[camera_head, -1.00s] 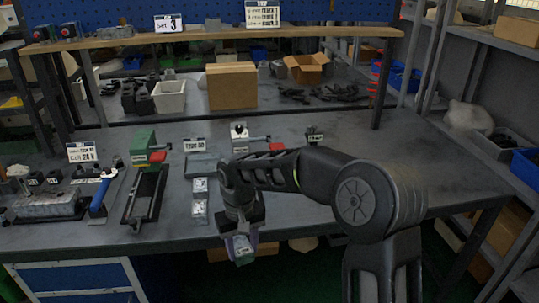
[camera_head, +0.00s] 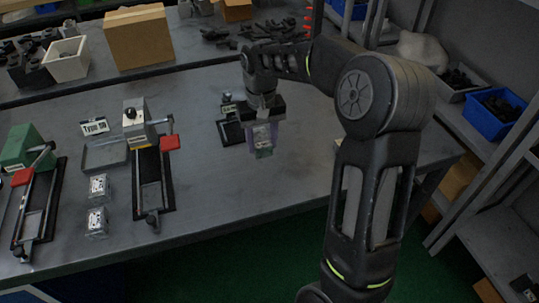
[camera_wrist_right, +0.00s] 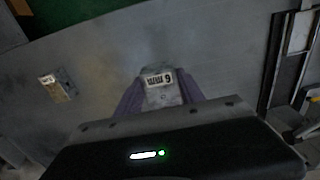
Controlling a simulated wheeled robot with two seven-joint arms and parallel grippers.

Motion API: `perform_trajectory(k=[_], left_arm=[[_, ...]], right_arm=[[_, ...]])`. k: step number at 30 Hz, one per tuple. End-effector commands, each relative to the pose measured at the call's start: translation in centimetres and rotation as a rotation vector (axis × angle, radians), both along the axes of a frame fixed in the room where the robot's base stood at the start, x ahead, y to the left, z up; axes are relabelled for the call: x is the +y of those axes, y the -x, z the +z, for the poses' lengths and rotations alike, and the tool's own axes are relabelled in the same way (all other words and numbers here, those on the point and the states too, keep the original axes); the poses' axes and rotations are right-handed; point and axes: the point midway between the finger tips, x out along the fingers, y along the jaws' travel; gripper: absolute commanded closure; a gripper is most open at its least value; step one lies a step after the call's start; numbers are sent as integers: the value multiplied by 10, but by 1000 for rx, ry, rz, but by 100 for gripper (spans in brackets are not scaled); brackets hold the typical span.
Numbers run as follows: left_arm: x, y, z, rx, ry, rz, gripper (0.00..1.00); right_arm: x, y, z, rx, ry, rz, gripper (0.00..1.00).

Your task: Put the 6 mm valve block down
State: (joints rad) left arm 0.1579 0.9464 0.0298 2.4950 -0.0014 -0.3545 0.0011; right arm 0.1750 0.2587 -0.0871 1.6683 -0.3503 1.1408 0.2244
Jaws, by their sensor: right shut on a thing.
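My right gripper (camera_head: 262,136) has purple fingers and is shut on the 6 mm valve block (camera_wrist_right: 160,94), a small grey block whose label reads 6. In the head view the block's greenish lower end (camera_head: 264,153) shows below the fingers, pointing down. The block is over the bare middle of the grey table (camera_head: 215,185); I cannot tell how far above it. Two other silvery blocks (camera_head: 98,187) (camera_head: 96,222) stand on the table at the left. My left gripper is out of view.
A small black stand (camera_head: 232,131) with a label is just left of the gripper. A fixture with a red part (camera_head: 170,143) and a green fixture (camera_head: 28,148) stand at the left. A cardboard box (camera_head: 139,37) and a white bin (camera_head: 66,60) are behind. The table front is clear.

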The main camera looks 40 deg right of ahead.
Motion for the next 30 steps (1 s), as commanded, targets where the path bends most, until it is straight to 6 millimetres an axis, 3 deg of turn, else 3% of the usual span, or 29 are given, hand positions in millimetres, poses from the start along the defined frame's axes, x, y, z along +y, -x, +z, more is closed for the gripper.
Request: perform_trajectory(k=[12,24,30], left_arm=[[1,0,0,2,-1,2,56],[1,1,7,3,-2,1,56],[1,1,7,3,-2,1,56]], right_arm=[[1,1,-2,4,-3,13,100],[2,1,-60,6,-3,12,100],[1,0,-63,3,-2,12,100]])
